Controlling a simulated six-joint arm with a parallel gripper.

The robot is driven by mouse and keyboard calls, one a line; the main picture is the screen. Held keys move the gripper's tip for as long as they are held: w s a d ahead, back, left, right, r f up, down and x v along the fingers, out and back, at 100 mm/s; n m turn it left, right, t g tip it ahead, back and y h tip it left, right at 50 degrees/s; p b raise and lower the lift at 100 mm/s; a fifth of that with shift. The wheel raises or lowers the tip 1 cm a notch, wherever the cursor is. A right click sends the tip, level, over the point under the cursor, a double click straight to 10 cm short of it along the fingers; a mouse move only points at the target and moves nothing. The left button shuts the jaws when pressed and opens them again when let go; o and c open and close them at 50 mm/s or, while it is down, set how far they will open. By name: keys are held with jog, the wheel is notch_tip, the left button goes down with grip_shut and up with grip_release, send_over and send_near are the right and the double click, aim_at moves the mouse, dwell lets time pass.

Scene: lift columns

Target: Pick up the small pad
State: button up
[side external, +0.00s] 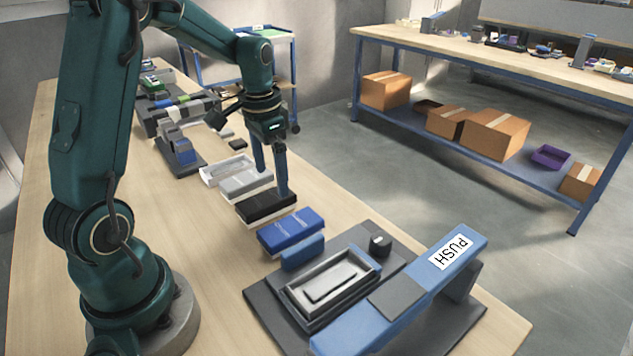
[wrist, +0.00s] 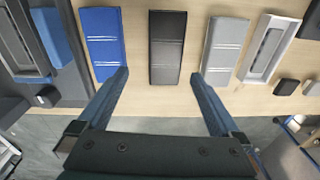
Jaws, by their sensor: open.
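My gripper (side external: 273,182) is open and empty, its fingers pointing down by the row of blocks. In the wrist view my gripper (wrist: 160,76) has its fingertips wide apart, one on each side of the black block (wrist: 167,47), near its lower end; I cannot tell the height above the table. The black block also shows in the side view (side external: 265,206). Which thing is the small pad is unclear.
The larger blue block (side external: 291,232) and a grey block (side external: 246,183) flank the black one. A pale tray (side external: 228,169) lies past the grey block. A fixture with a metal tray (side external: 331,280) and a blue PUSH lever (side external: 420,285) fills the near end. Wooden table (side external: 185,225) is clear on the arm side.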

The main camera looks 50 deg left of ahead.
aim_at(266, 199)
jog(key=shift+s+a+f+n+g, duration=0.15)
jog(key=shift+s+a+f, duration=0.1)
jog(key=shift+f, duration=0.3)
jog(key=shift+s+a+f+n+g, duration=0.15)
jog(key=shift+s+a+f, duration=0.1)
jog(key=shift+f, duration=2.75)
jog(key=c, duration=1.5)
